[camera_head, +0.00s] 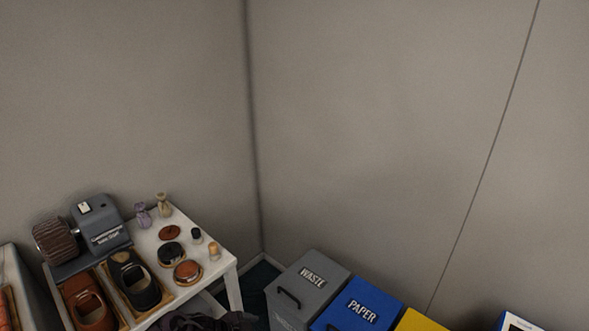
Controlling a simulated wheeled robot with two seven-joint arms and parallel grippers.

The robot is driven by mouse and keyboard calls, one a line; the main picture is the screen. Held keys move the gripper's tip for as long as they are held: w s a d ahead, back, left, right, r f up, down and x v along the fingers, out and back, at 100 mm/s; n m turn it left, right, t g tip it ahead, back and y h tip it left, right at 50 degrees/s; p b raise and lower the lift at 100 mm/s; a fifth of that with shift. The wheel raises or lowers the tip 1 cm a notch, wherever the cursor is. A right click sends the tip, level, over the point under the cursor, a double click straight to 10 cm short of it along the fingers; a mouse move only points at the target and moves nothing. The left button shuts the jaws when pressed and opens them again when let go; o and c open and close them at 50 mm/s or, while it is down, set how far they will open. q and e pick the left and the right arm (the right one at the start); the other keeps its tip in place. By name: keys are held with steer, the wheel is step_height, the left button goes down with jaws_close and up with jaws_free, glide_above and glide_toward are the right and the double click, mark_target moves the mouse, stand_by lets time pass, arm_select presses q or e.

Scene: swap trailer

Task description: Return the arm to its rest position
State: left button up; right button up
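Neither of my grippers shows in the head view, and no part of my arms can be made out with certainty. Whether they hold anything is hidden from this view.
A white table (222,264) at the lower left bears a grey machine with a brush (97,222), a brown shoe (86,303), a black shoe (134,280) and several small tins and bottles. A grey waste bin (308,283), blue paper bin (358,305) and yellow bin (418,321) stand right of it.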

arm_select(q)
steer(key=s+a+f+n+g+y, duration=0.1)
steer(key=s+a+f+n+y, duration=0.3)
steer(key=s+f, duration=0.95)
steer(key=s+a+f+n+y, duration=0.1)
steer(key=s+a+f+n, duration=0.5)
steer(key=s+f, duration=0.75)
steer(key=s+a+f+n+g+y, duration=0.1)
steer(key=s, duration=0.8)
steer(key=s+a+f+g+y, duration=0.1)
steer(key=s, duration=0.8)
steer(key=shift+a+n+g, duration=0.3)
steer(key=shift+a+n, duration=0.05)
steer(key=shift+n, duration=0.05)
